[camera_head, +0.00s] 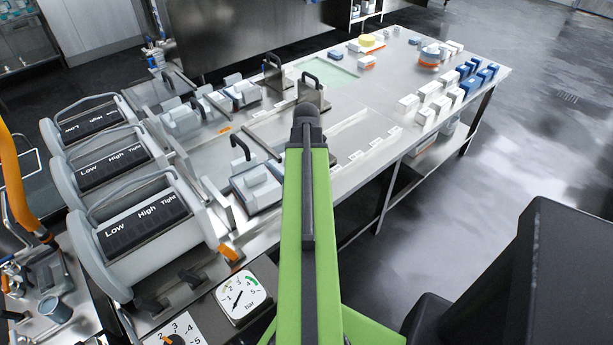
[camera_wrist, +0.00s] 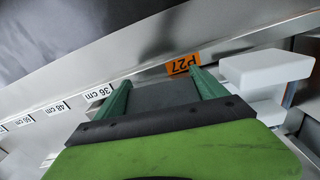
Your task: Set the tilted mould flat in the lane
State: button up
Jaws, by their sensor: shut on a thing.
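In the wrist view, my gripper (camera_wrist: 163,84) has two green fingers, one on each side of a flat dark grey piece (camera_wrist: 165,97), and is shut on it. I cannot tell for sure whether this piece is part of the tilted mould. Pale moulded blocks (camera_wrist: 265,68) sit just right of the right finger. In the head view, my green arm hides the gripper and what it holds. A pale grey mould (camera_head: 257,187) lies left of the arm on the steel table (camera_head: 345,125); its tilt is too small to tell.
Length labels (camera_wrist: 98,92) and an orange P27 tag (camera_wrist: 183,64) line a steel edge in the wrist view. Three press units (camera_head: 150,225) stand left. Upright handled plates (camera_head: 313,90) stand along the lanes. White blocks (camera_head: 425,116) and blue blocks (camera_head: 470,84) stand at right.

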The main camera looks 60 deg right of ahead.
jog(key=c, duration=0.5)
jog(key=o, duration=2)
notch_tip(320, 180, up, 18)
jog(key=p, duration=1.7)
jog(key=shift+f, duration=0.25)
